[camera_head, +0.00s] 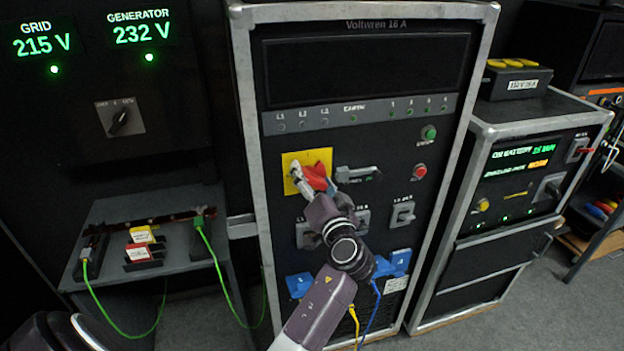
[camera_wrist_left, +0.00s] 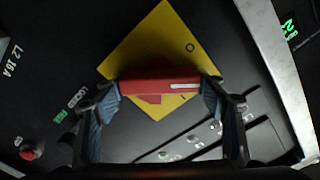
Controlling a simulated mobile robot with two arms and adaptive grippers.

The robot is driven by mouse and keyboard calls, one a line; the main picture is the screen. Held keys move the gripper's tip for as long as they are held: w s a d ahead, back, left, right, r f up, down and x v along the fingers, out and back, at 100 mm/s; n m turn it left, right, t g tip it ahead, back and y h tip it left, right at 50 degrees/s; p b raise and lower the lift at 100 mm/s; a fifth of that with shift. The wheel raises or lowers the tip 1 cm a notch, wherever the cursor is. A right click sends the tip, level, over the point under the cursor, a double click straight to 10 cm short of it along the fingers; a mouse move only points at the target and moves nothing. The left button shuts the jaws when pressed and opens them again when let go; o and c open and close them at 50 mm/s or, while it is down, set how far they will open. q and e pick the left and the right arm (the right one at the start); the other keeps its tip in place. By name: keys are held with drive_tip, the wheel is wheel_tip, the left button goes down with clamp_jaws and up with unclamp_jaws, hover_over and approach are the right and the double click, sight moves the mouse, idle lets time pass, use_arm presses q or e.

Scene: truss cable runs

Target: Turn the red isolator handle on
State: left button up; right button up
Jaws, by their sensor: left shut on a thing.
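The red isolator handle (camera_head: 317,176) sits on a yellow square plate (camera_head: 322,157) on the front of the tall Voltwren 16 A cabinet. My left gripper (camera_head: 312,180) is shut on the handle. In the left wrist view the red handle (camera_wrist_left: 160,85) spans between the two fingers of my gripper (camera_wrist_left: 162,92), with a white line near one end. The plate (camera_wrist_left: 165,35) is behind it, with an "O" mark near one corner. My right gripper does not show.
A black lever (camera_head: 358,174) is just right of the plate. Green (camera_head: 429,133) and red (camera_head: 418,172) buttons are further right. Blue connectors (camera_head: 393,264) and cables are below. A shelf (camera_head: 195,262) with green cables stands left; a smaller cabinet (camera_head: 510,200) stands right.

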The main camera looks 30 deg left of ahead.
use_arm(q)
drive_tip(key=m+p, duration=0.1)
drive_tip(key=m, duration=0.3)
drive_tip(key=shift+m, duration=0.3)
drive_tip(key=m+p, duration=0.1)
drive_tip(key=m, duration=0.1)
drive_tip(key=m+p, duration=0.1)
drive_tip(key=m, duration=0.2)
drive_tip(key=shift+w+f+m, duration=0.1)
drive_tip(key=shift+f+m, duration=0.1)
drive_tip(key=shift+m, duration=0.1)
drive_tip(key=o, duration=1.2)
drive_tip(key=shift+c, duration=0.2)
drive_tip(key=shift+d, duration=0.1)
drive_tip(key=v, duration=1.2)
